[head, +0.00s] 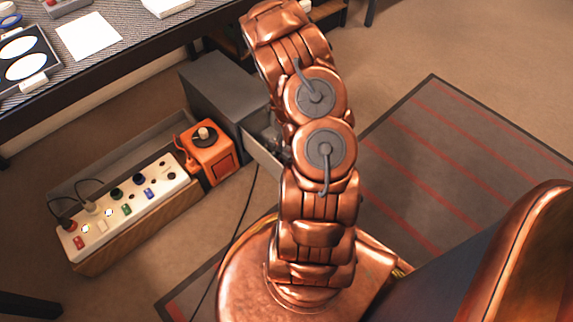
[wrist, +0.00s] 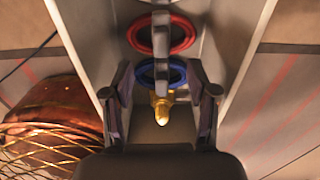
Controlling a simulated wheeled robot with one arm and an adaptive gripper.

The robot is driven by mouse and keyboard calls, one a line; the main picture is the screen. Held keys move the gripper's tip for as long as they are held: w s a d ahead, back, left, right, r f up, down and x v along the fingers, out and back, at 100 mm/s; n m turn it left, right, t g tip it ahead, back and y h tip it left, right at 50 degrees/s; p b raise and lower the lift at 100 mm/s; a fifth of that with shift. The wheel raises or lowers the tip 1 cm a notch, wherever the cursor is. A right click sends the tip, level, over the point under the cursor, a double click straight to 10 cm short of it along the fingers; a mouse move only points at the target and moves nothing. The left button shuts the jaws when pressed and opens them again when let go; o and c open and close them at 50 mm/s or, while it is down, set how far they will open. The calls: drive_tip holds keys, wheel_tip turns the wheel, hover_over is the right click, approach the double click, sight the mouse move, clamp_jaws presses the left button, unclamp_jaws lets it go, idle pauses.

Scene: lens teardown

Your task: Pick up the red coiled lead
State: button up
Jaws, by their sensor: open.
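The red coiled lead (wrist: 134,38) shows in the wrist view as a red ring inside a narrow, light-walled open drawer (wrist: 232,85). A grey upright strip crosses in front of its middle. A blue coiled lead (wrist: 146,74) lies closer to my gripper in the same drawer, partly behind the strip. My gripper (wrist: 160,84) is open and empty, its two dark fingers on either side of the blue coil; the red coil is beyond the fingertips. In the head view my arm hides the gripper, both coils and much of the drawer (head: 262,160).
A white power strip (head: 130,203) with plugs and cables is at left. A workbench (head: 110,65) runs along the upper left. A striped rug (head: 450,150) lies right.

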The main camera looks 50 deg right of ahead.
drive_tip(key=shift+d+f+b, duration=0.1)
drive_tip(key=shift+f+b, duration=1.75)
drive_tip(key=shift+f, duration=2.35)
clamp_jaws()
